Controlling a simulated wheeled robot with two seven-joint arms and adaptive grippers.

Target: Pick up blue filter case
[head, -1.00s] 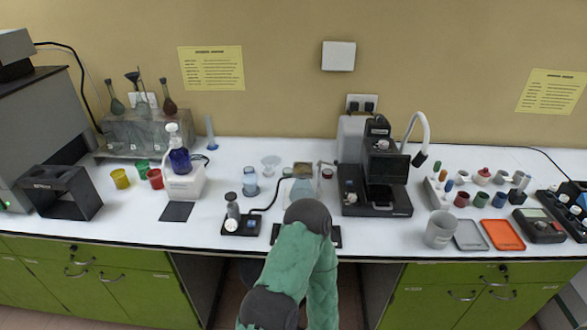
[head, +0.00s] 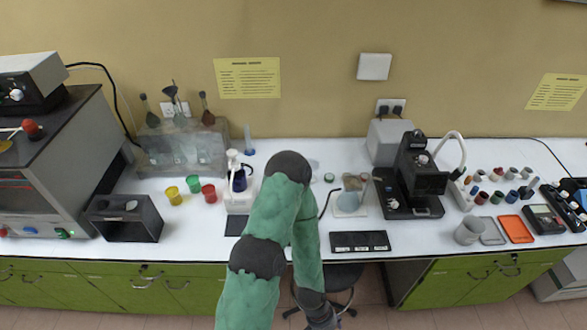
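A small blue round case (head: 512,196), which looks like the blue filter case, stands on the white bench at the right in the head view. One green-sleeved arm of mine, seemingly the left, rises from the bottom centre and bends down again. Its gripper (head: 321,317) is at the bottom edge, in front of and below the bench edge, far from the blue case. Its fingers are too small and cut off to read. My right gripper is out of view.
A stool (head: 340,284) stands under the bench gap.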

